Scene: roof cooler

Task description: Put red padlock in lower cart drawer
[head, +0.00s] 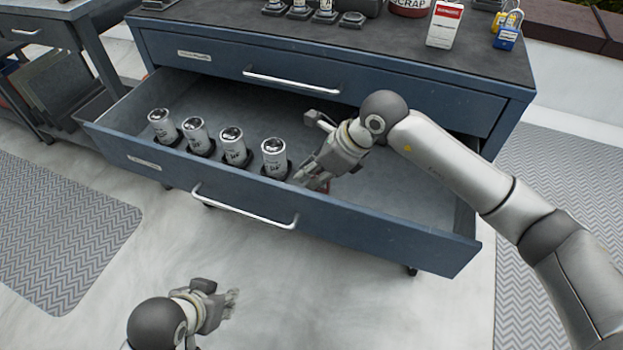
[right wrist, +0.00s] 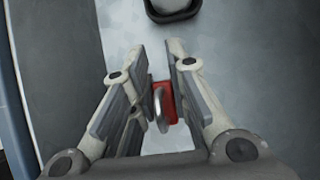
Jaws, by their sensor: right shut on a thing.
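The red padlock (right wrist: 168,108) shows in the right wrist view between the fingers of my right gripper (right wrist: 167,75), with its grey shackle toward the camera. In the head view only a small reddish bit of it shows beside the fingers. My right gripper (head: 312,182) is shut on it and reaches down inside the open lower cart drawer (head: 330,222), right of the cans. I cannot tell whether the padlock touches the drawer floor. My left gripper (head: 228,308) is at the bottom of the head view, outside the drawer; its opening is unclear.
Several white cans (head: 274,157) stand in dark holders in the drawer's left half. The drawer's right part is clear. The upper drawer (head: 320,80) is shut. A blue padlock (head: 507,38) and a red-and-white box (head: 444,24) stand on the cart top.

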